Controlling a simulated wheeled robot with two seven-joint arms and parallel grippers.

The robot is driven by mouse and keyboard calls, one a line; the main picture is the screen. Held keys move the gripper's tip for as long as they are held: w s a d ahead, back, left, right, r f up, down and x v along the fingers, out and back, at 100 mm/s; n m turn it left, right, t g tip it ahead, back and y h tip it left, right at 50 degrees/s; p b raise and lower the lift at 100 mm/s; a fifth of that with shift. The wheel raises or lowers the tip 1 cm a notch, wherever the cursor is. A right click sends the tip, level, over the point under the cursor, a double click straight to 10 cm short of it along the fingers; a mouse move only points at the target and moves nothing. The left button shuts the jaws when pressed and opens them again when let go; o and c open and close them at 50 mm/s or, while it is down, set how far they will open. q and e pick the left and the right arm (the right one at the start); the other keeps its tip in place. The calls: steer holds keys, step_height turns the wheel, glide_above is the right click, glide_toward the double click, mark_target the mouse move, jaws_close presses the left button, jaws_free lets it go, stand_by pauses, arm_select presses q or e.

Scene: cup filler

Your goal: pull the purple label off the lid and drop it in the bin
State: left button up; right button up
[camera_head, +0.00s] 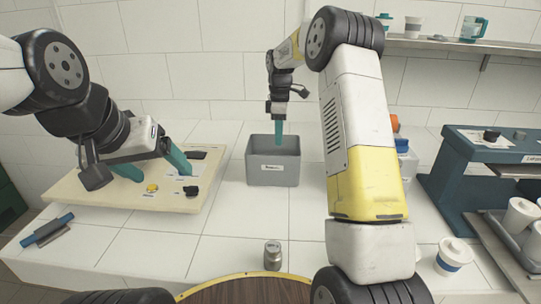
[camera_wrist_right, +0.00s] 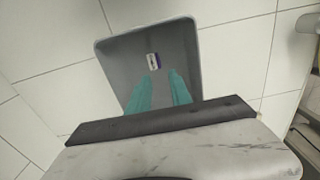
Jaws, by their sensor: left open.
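My right gripper (camera_head: 279,140) points down at the grey bin (camera_head: 273,175), its fingertips by the bin's opening. In the right wrist view, its two teal fingers (camera_wrist_right: 162,75) are apart with nothing between them. A small white and purple label (camera_wrist_right: 153,61) shows against the inside of the bin (camera_wrist_right: 118,60), just beyond the fingertips. I cannot tell whether it rests on the bottom or is falling. In the head view the bin's front wall hides it. A white lidded cup (camera_head: 453,257) stands at the front right. My left gripper (camera_head: 160,172) is open over the beige board (camera_head: 120,190), empty.
A blue-handled tool (camera_head: 47,230) lies left of the board. A small metal jar (camera_head: 272,256) stands near a round wooden surface (camera_head: 250,291). A dark teal machine (camera_head: 480,170) with white cups is at the right. The counter between board and bin is clear.

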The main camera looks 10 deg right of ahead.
step_height(320, 180, up, 7)
steer(key=shift+r, duration=0.2)
steer(key=s+r+m+t+y, duration=0.1)
steer(key=s+r+m+t, duration=0.1)
steer(key=s+r+m, duration=0.5)
steer(key=s+r+m+t, duration=0.1)
steer(key=s+r, duration=0.3)
steer(key=s, duration=0.8)
steer(key=s+f+m+t, duration=0.1)
steer(key=s+f+m, duration=0.1)
steer(key=s, duration=0.7)
steer(key=s+f+m+t+y, duration=0.1)
steer(key=s+f+m+t, duration=0.1)
steer(key=s+m, duration=0.3)
steer(key=s, duration=0.3)
steer(key=shift+s+f, duration=0.3)
steer(key=shift+s, duration=0.05)
